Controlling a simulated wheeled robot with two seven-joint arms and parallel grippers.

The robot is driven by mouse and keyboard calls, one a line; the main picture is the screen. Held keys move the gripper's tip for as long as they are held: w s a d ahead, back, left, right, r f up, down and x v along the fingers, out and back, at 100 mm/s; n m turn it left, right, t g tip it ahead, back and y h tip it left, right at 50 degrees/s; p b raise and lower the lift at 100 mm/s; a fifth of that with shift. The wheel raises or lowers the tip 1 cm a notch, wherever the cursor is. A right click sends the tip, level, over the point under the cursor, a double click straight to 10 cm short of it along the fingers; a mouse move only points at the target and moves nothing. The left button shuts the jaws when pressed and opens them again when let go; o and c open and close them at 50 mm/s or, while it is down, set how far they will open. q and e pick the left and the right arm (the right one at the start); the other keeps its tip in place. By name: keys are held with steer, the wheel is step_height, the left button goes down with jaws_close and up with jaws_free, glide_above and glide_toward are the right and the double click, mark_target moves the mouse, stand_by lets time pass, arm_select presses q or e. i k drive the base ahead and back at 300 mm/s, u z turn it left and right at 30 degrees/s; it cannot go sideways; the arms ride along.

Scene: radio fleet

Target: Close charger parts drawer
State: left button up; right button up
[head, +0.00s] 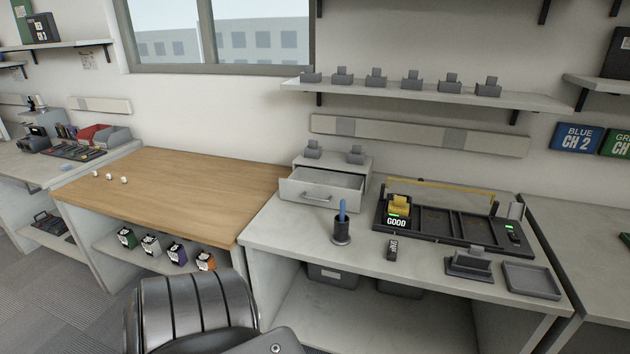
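The charger parts drawer (322,190) is in a small light-grey cabinet (359,167) at the back left of the grey workbench. The drawer is pulled out toward the front, and its interior shows from above. A bar handle (317,197) is on its front panel. Neither of my grippers is in view, so nothing is seen touching the drawer.
A dark cup with a blue tool (341,231) stands close in front of the drawer, slightly right. A black charger tray (450,224) with a yellow radio (399,205) lies to the right. The wooden bench (180,190) at left is mostly clear.

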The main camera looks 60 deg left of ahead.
mark_target(329, 188)
steer(key=u, duration=1.3)
steer(key=k, duration=1.35)
steer(key=z, duration=1.1)
steer(key=i, duration=1.4)
steer(key=u, duration=0.7)
steer(key=i, duration=0.4)
steer(key=u, duration=0.45)
